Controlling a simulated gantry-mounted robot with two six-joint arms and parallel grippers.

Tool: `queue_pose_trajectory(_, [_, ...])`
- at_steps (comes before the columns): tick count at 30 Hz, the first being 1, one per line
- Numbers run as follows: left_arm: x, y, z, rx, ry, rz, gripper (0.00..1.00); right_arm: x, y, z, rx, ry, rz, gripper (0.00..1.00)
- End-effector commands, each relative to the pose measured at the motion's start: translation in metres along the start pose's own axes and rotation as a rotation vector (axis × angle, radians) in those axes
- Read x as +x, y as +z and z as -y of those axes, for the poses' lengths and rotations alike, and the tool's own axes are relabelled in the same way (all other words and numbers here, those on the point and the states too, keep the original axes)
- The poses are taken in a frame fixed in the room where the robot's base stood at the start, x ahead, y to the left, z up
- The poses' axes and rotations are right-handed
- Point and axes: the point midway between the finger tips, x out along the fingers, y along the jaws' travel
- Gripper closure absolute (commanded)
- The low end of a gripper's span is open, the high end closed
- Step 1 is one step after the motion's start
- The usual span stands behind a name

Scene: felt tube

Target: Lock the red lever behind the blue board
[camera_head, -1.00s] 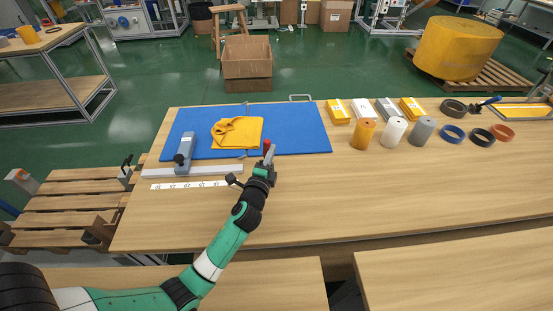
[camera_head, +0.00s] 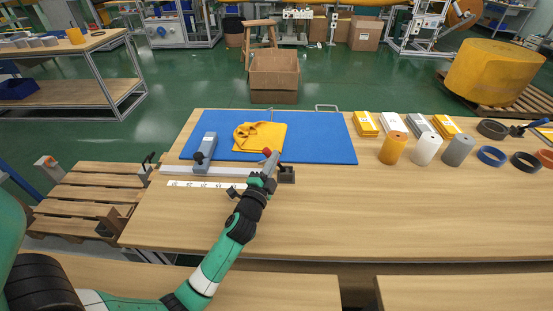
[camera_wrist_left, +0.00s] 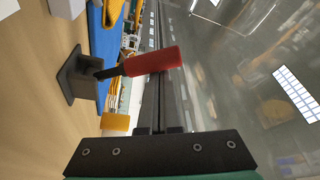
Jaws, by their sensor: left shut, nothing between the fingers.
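The blue board (camera_head: 325,150) lies flat on the wooden bench. The red lever (camera_head: 266,151) stands by its front edge, its handle up and left of its dark base (camera_head: 287,174). In the left wrist view the red handle (camera_wrist_left: 152,61) is on a black stem from a dark base plate (camera_wrist_left: 80,75). My left gripper (camera_head: 273,159) is shut and empty beside the lever. Its fingertips (camera_wrist_left: 152,90) reach up to the handle in the wrist view; I cannot tell whether they touch. The gripper hides part of the lever's stem in the head view. My right gripper is not in view.
A yellow cloth (camera_head: 268,140) lies on the board. A grey clamp block (camera_head: 205,149) and metal rail (camera_head: 215,171) are at its left. Rolls (camera_head: 426,148), boxes (camera_head: 393,122) and rings (camera_head: 491,156) stand to the right. The bench's front right is clear.

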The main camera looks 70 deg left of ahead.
Motion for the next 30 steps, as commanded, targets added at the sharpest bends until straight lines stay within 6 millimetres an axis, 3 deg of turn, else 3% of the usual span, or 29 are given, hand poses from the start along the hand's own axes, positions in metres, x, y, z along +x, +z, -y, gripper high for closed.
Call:
queue_pose_trajectory(17, [0.000, 0.000, 0.003, 0.001, 0.000, 0.000, 1.00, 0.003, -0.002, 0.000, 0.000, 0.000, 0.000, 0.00])
queue_pose_trajectory(24, [0.004, -0.017, 0.042, 0.001, 0.000, -0.001, 1.00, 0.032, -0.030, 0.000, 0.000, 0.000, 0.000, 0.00])
queue_pose_trajectory(30, [-0.025, -0.035, 0.078, 0.000, 0.001, -0.002, 1.00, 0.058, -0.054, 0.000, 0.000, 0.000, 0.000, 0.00])
